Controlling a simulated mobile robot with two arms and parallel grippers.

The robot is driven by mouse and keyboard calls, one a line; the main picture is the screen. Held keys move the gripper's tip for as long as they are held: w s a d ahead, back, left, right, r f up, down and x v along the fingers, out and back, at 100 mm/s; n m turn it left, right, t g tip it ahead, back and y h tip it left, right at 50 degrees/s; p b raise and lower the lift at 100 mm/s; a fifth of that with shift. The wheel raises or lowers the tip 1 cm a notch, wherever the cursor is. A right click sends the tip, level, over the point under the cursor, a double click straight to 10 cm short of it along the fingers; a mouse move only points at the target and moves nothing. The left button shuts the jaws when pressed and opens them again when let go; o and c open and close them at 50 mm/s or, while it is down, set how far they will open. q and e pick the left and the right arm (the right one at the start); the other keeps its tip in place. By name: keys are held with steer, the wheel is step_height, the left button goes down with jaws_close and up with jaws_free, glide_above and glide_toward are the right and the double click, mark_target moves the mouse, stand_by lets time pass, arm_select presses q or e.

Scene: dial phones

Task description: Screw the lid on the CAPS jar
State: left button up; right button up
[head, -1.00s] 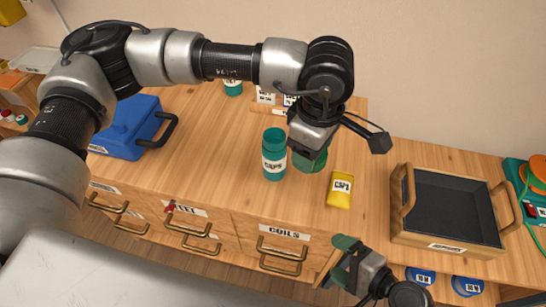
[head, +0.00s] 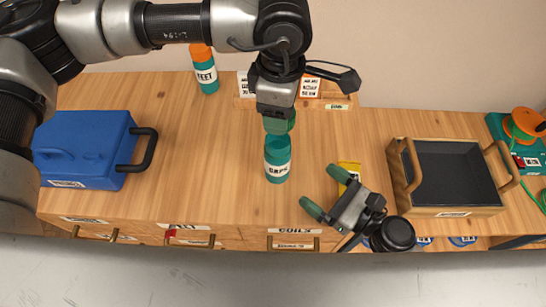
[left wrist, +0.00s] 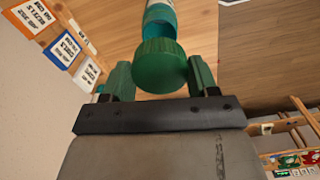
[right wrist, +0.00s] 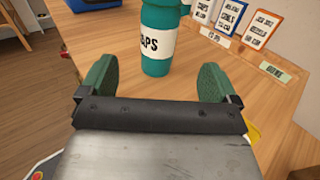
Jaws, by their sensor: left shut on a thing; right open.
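The CAPS jar (head: 278,167) is a teal cylinder with a white label, upright and with its top uncovered on the wooden table. It also shows in the right wrist view (right wrist: 157,45) and partly in the left wrist view (left wrist: 158,18). My left gripper (head: 279,122) is shut on the green ribbed lid (left wrist: 160,66), held close above and behind the jar's mouth. Whether lid and jar touch, I cannot tell. My right gripper (head: 323,190) is open and empty, to the right of the jar, its fingers pointing toward it.
A yellow box (head: 348,167) is partly hidden behind my right gripper. A dark-bottomed wooden tray (head: 399,190) stands at the right. A blue toolbox (head: 85,145) stands at the left. An orange-capped FEET bottle (head: 205,75) and cards (head: 311,88) are at the back. The left-middle tabletop is clear.

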mark_target(288, 164)
steer(key=shift+w+a, duration=0.2)
steer(key=shift+a, duration=0.1)
arm_select(q)
steer(key=shift+a, duration=0.1)
arm_select(e)
steer(key=x, duration=1.1)
steer(key=shift+w+a, duration=0.15)
steer(key=shift+w, duration=0.05)
steer(key=c, duration=1.4)
arm_select(q)
steer(key=shift+f, duration=2.55)
arm_select(e)
steer(key=shift+o, duration=0.2)
arm_select(q)
steer(key=shift+f, duration=0.9)
steer(key=shift+f, duration=0.5)
